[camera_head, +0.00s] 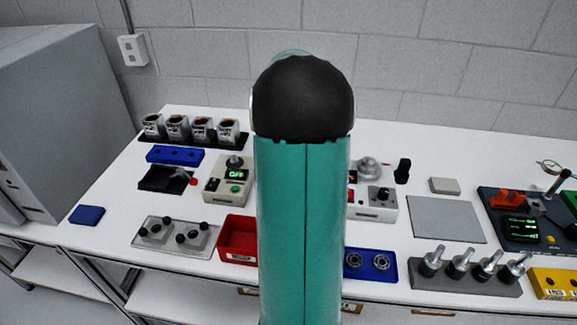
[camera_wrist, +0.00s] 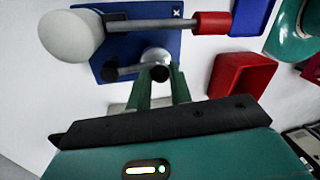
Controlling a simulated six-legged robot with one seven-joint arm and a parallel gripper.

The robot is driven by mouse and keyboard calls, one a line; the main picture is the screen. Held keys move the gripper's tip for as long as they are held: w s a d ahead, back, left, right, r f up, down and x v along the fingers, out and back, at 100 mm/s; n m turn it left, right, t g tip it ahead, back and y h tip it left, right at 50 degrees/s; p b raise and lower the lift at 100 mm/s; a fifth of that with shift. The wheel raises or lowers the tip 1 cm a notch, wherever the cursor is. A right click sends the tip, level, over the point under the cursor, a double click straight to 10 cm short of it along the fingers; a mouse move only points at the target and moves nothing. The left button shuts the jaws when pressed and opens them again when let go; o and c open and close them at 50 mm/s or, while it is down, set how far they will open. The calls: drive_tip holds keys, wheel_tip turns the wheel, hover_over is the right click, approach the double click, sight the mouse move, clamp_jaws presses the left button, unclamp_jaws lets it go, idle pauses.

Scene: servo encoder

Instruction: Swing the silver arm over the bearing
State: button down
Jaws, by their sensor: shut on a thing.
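In the wrist view, a silver arm (camera_wrist: 135,69) lies low across a blue base plate (camera_wrist: 97,55), with a black knob (camera_wrist: 110,69) at its left end. Its right end reaches a small dark knob at my gripper (camera_wrist: 161,76). My gripper's green fingers are shut on this knob. A shiny silver dome (camera_wrist: 155,55), perhaps the bearing, shows just beyond the fingertips, partly covered by the knob. Whether the arm lies directly above it I cannot tell. In the head view my own arm hides the gripper and this device.
In the wrist view, a grey bar (camera_wrist: 150,24) with a red grip (camera_wrist: 212,22) and a large white ball (camera_wrist: 70,36) spans the plate's far side. A red bin (camera_wrist: 243,75) stands to the right. In the head view, a grey mat (camera_head: 447,219) is bare.

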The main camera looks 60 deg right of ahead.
drive_tip(key=shift+s, duration=0.1)
drive_tip(key=c, duration=1.3)
unclamp_jaws()
drive_tip(key=shift+o, duration=0.2)
wheel_tip(320, 180, up, 14)
drive_tip(key=w+d, duration=0.1)
drive_tip(key=d, duration=0.1)
drive_tip(key=shift+w+f, duration=0.25)
drive_tip(key=shift+w, duration=0.05)
